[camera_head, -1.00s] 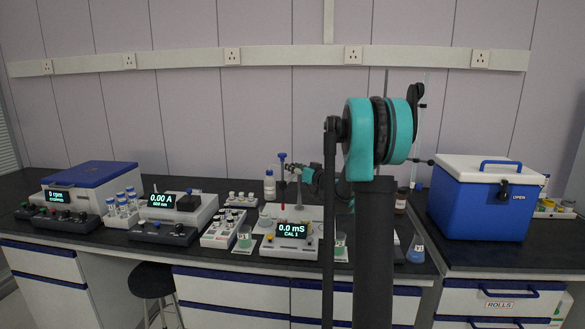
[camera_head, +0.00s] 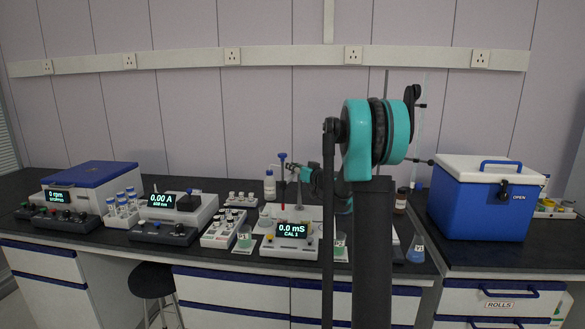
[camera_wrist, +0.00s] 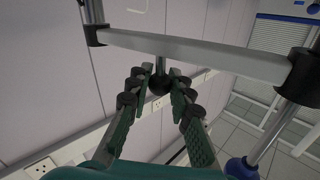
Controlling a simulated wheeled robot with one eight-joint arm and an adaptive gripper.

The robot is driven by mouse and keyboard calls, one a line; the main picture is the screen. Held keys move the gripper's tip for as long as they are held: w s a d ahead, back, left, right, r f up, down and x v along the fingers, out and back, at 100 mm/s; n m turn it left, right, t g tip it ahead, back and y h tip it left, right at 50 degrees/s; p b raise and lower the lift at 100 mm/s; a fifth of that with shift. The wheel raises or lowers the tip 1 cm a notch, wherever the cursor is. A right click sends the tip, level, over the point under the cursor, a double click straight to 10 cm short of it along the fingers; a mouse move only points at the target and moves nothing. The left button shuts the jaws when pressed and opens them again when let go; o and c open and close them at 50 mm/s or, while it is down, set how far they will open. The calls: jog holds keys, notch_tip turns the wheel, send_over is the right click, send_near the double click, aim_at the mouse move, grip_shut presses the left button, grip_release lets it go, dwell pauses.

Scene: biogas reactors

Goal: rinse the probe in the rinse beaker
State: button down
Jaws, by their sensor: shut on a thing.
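My gripper (camera_wrist: 160,85) is shut on a dark round knob (camera_wrist: 159,84) with a thin grey rod, seen end-on in the wrist view. This looks like the top of the probe. In the head view my gripper (camera_head: 291,167) is small, above the conductivity meter (camera_head: 291,231), which reads "0.0 mS CAL 1". A thin grey shaft (camera_head: 299,194) shows below it; its tip is hard to make out. I cannot tell which is the rinse beaker.
A blue-topped upright tool (camera_head: 282,160) stands close left of my gripper. A white bottle (camera_head: 269,184) is behind it. A metal crossbar (camera_wrist: 195,56) spans the wrist view near my fingers. A vial rack (camera_head: 222,231) is left; a blue cooler (camera_head: 484,202) is right.

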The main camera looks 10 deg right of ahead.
jog(key=shift+a, duration=0.1)
jog(key=shift+w+a+m+h, duration=0.25)
jog(key=shift+a+m+h, duration=0.2)
jog(key=shift+h, duration=0.15)
jog(key=shift+w+a+m+t+h, duration=0.35)
jog(key=shift+m+h, duration=0.35)
jog(key=shift+h, duration=0.45)
jog(key=shift+w+a+m+t+h, duration=0.25)
jog(key=shift+w+m+h, duration=0.25)
jog(key=shift+m+h, duration=0.45)
jog(key=shift+w+a+m+t+h, duration=0.2)
jog(key=shift+w+a+m+h, duration=0.25)
jog(key=shift+h, duration=0.85)
jog(key=c, duration=1.3)
grip_release()
jog(key=shift+c, duration=0.2)
jog(key=shift+s, duration=0.1)
jog(key=s, duration=1.2)
